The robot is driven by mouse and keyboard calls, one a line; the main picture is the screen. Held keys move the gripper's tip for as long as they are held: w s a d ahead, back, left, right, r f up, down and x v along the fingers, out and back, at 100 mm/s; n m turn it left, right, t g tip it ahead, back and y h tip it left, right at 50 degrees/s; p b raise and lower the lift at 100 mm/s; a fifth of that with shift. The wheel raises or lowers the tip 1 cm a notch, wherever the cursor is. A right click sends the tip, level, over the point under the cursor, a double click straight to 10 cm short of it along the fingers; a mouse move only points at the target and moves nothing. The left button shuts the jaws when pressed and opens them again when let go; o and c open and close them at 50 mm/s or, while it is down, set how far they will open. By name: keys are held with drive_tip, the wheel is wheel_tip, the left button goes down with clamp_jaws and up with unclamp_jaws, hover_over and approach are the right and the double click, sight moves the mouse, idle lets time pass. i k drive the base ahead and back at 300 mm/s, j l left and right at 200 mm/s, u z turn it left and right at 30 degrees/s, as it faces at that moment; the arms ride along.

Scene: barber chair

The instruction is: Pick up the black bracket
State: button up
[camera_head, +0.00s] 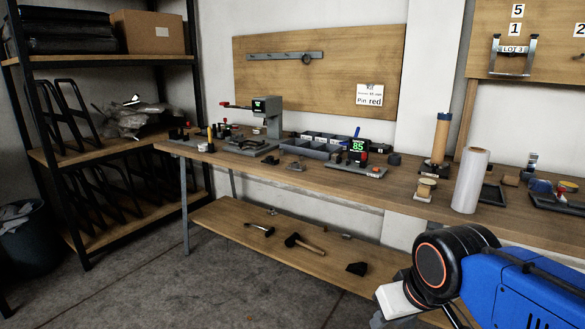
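A small black angular piece (356,268), which looks like the black bracket, lies on the low wooden shelf under the workbench. It sits to the right of a hammer, and its exact shape is too small to make out. My arm comes in at the lower right, with a blue link, a black joint and a white end part. My gripper (398,308) is at the bottom edge, nearer the camera than the shelf and apart from the black piece. Its fingers are cut off or hidden, so I cannot see whether it is open.
A hammer (304,244) and another dark-headed tool (259,229) lie on the low shelf (215,217). The workbench top (405,182) above holds a press, bins, a white roll (470,181) and small parts. A black rack (85,150) stands left. The concrete floor (210,285) in front is clear.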

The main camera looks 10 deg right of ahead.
sight(269, 160)
drive_tip(key=i+l, duration=0.15)
drive_tip(key=i+l+u, duration=0.15)
drive_tip(key=i, duration=0.7)
